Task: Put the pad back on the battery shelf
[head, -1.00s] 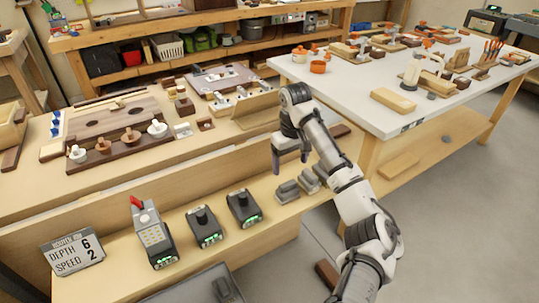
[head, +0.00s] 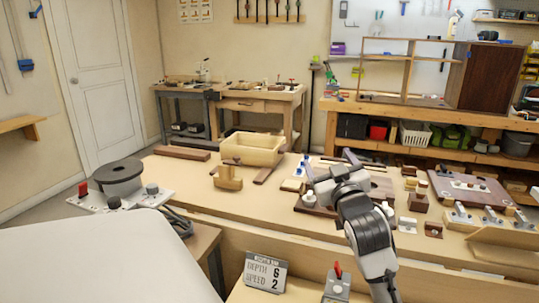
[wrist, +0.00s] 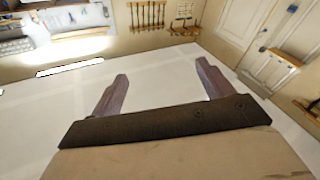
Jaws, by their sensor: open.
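I cannot pick out the pad for sure in either view. The battery shelf (head: 240,294) shows only in part at the bottom of the head view, below the bench front. On it are a sign (head: 265,272) reading depth 6, speed 2, and a grey unit (head: 338,285) with a red top, cut off by the frame edge. My gripper (wrist: 162,88) is open in the wrist view, with two purplish fingers spread apart and nothing visible between them. In the head view my arm reaches up over the bench; its fingers are hard to make out there.
A white surface (head: 80,262) fills the lower left. Behind it stands a grey machine with a dark round disc (head: 120,172). The bench (head: 200,190) carries a wooden box (head: 253,150), a wooden block (head: 228,178) and, at right, a board with metal fittings (head: 470,187).

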